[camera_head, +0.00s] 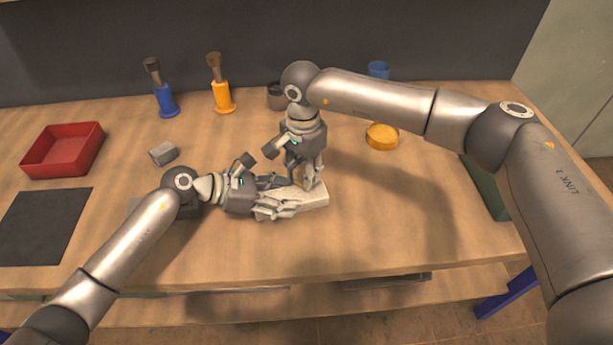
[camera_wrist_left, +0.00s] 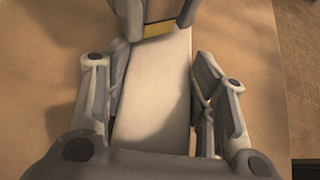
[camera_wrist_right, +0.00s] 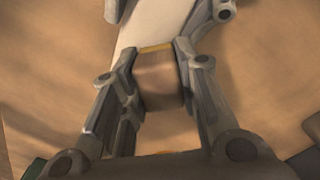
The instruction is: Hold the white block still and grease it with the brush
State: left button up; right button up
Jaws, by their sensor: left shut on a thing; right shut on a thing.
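The white block (camera_head: 315,197) lies on the table near its front middle. My left gripper (camera_head: 280,207) is shut on it from the left, with a finger along each side; the block also shows in the left wrist view (camera_wrist_left: 155,105). My right gripper (camera_head: 309,180) points down above the block's right part. It is shut on the brush, a brown body with a yellow lower edge (camera_wrist_right: 160,80), also seen in the left wrist view (camera_wrist_left: 158,15). The yellow edge is at or just over the block's top face; I cannot tell whether it touches.
Two brushes stand in a blue holder (camera_head: 166,102) and an orange holder (camera_head: 222,98) at the back. A grey block (camera_head: 162,153), red tray (camera_head: 64,150) and dark mat (camera_head: 42,226) are left. An orange round container (camera_head: 382,136) and blue cup (camera_head: 378,69) are right. The front right table is clear.

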jog(key=shift+w, duration=0.6)
jog(key=shift+w+d, duration=0.1)
jog(key=shift+d, duration=0.4)
jog(key=shift+s+d+f, duration=0.1)
jog(key=shift+s+d, duration=0.1)
jog(key=shift+s, duration=0.85)
jog(key=shift+s+d+f, duration=0.1)
jog(key=shift+s+d, duration=0.1)
jog(key=shift+s, duration=0.85)
jog(key=shift+s+d, duration=0.2)
jog(key=shift+s, duration=0.85)
jog(key=shift+w+a+f, duration=0.1)
jog(key=shift+w+a, duration=0.1)
jog(key=shift+w, duration=0.85)
jog(key=shift+w+a+f, duration=0.1)
jog(key=shift+w+a, duration=0.1)
jog(key=shift+w, duration=0.85)
jog(key=shift+w+a, duration=0.2)
jog(key=shift+w, duration=0.85)
jog(key=shift+r, duration=3)
